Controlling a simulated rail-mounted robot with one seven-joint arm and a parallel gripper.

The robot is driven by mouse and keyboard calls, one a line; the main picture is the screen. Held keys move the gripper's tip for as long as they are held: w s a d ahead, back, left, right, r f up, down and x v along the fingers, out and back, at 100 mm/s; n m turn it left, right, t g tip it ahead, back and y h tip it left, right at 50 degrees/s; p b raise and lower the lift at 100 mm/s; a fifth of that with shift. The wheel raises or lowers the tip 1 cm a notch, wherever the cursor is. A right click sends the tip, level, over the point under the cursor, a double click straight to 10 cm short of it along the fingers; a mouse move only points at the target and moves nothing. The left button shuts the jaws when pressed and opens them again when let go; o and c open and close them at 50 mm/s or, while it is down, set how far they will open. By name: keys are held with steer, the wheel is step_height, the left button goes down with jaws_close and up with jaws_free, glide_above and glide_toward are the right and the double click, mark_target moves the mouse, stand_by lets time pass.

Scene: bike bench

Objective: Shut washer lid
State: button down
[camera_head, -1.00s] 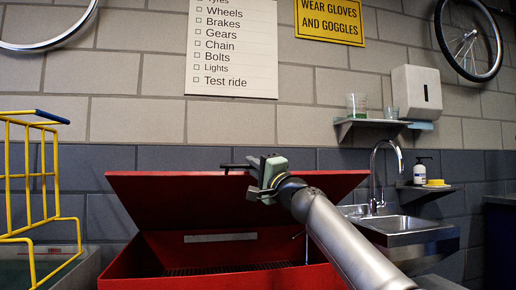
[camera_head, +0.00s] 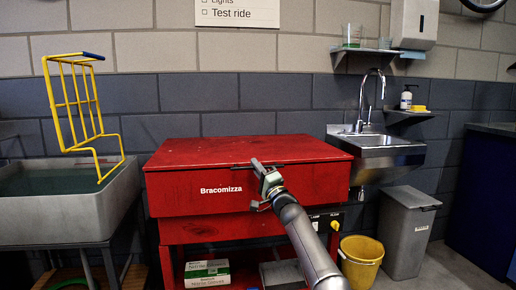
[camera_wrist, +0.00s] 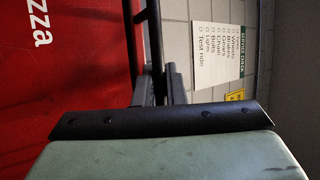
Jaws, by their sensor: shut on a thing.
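The red parts washer (camera_head: 200,200), marked "Bracomizza", stands in the middle of the head view. Its red lid (camera_head: 225,152) lies flat over the tub, and no gap shows along its front. My gripper (camera_head: 256,166) is at the lid's front edge, right of the middle. It is shut on the dark lid handle (camera_head: 268,164), a thin bar along that edge. In the wrist view the dark handle bar (camera_wrist: 154,40) runs down between the fingers, beside the red front. The tub's inside is hidden under the lid.
A grey basin (camera_head: 110,195) with a yellow rack (camera_head: 82,105) stands at the left. A steel sink (camera_head: 385,150), a grey bin (camera_head: 408,230) and a yellow bucket (camera_head: 361,262) are at the right. Boxes (camera_head: 207,273) sit on the shelf below the washer.

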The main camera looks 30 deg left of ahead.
steer(key=shift+a+f, duration=0.1)
steer(key=shift+f, duration=0.65)
steer(key=c, duration=1.5)
jaws_free()
steer(key=shift+f, duration=0.1)
